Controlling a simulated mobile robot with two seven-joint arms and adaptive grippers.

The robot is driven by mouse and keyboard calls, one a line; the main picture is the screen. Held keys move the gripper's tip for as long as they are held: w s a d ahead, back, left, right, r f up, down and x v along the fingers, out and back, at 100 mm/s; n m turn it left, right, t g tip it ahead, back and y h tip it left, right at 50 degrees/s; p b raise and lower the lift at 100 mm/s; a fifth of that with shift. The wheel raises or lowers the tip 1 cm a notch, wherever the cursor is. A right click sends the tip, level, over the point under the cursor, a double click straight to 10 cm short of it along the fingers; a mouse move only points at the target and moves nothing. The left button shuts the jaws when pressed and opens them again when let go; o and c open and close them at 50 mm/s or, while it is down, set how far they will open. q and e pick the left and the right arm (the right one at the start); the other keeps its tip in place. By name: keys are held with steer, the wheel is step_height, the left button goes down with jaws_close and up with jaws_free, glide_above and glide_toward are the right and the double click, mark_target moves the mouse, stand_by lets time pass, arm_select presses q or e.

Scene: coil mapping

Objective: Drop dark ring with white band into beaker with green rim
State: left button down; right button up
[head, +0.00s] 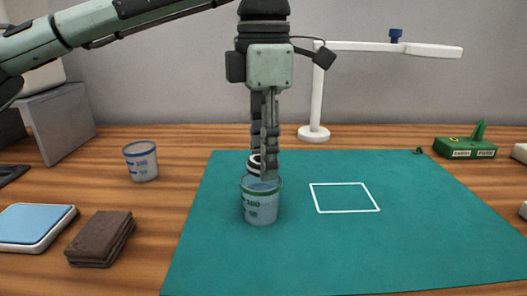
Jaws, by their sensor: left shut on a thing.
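My left gripper (266,176) points straight down and is shut on the dark ring with a white band (254,160). The ring shows partly behind the fingers, just above the rear of the beaker with the green rim (260,206). The fingers hide the ring's right part. The fingertips overlap the beaker's rim in the head view; I cannot tell whether they touch it. The beaker stands upright on the green mat (330,255). My right gripper is not in view.
A beaker with a blue rim (141,163) stands to the left on the wooden table. A brown stack (100,239) and a blue-topped pad (34,226) lie front left. A white lamp (316,110) and a green device (466,147) are behind. The mat's white square (344,197) is clear.

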arm_select(q)
steer(key=c, duration=0.9)
jaws_free()
step_height(320, 180, up, 12)
steer(key=shift+r, duration=0.1)
